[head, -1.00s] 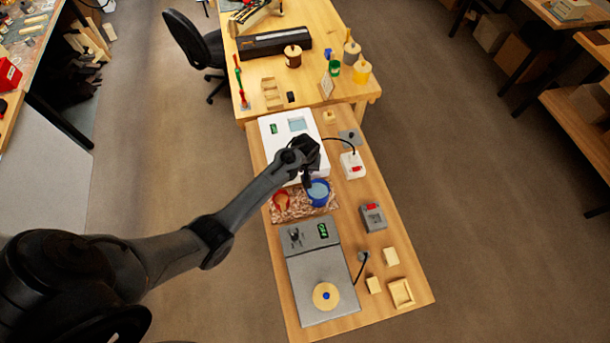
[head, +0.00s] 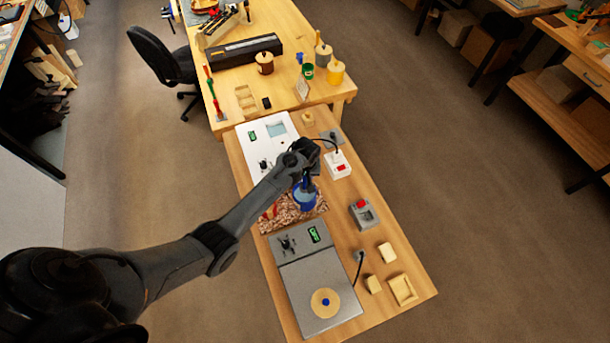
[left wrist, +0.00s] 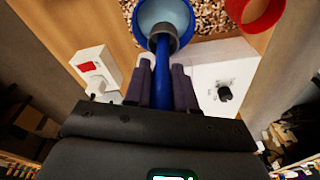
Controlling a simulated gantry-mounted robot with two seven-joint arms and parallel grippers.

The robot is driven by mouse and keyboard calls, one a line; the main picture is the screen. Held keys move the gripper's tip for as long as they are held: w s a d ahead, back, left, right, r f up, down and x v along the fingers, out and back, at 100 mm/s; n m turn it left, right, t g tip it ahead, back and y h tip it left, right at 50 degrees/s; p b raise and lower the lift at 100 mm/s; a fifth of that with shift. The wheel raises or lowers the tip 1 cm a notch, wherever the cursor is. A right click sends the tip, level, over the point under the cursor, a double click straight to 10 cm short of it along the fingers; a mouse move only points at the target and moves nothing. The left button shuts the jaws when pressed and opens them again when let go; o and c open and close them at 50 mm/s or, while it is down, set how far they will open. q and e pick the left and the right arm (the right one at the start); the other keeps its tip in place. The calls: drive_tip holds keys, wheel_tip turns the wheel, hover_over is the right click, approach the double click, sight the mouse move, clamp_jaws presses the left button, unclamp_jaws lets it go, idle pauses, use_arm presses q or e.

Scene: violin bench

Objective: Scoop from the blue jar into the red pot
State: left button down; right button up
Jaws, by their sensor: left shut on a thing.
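The blue jar (head: 308,203) stands on the speckled mat, and its pale blue inside shows in the left wrist view (left wrist: 160,11). The red pot (head: 270,212) stands to its left, partly hidden by my arm; its red rim shows at the top right of the left wrist view (left wrist: 262,16). My left gripper (head: 304,176) is above the jar. In the left wrist view (left wrist: 163,84) its fingers are shut on the blue handle of a scoop (left wrist: 162,72). The scoop's grey end (left wrist: 163,37) overlaps the jar's near rim; I cannot tell how deep it is. My right gripper is not in view.
A white device (head: 262,135) lies behind the speckled mat (head: 290,214). A white box with a red switch (head: 338,165) stands right of the jar. A grey scale (head: 317,290) is in front. The bench's right front holds small wooden blocks (head: 387,252).

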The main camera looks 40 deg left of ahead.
sight(305, 182)
use_arm(q)
drive_tip(key=shift+f+b, duration=2.4)
drive_tip(key=shift+f, duration=1.8)
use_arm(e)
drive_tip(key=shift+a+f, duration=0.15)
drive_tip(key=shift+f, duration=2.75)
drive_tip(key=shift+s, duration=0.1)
use_arm(q)
drive_tip(key=shift+r, duration=0.1)
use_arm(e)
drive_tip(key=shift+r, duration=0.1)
use_arm(q)
wheel_tip(305, 182, up, 4)
drive_tip(key=p, duration=0.4)
drive_tip(key=shift+f, duration=0.25)
wheel_tip(305, 182, up, 10)
drive_tip(key=p, duration=1)
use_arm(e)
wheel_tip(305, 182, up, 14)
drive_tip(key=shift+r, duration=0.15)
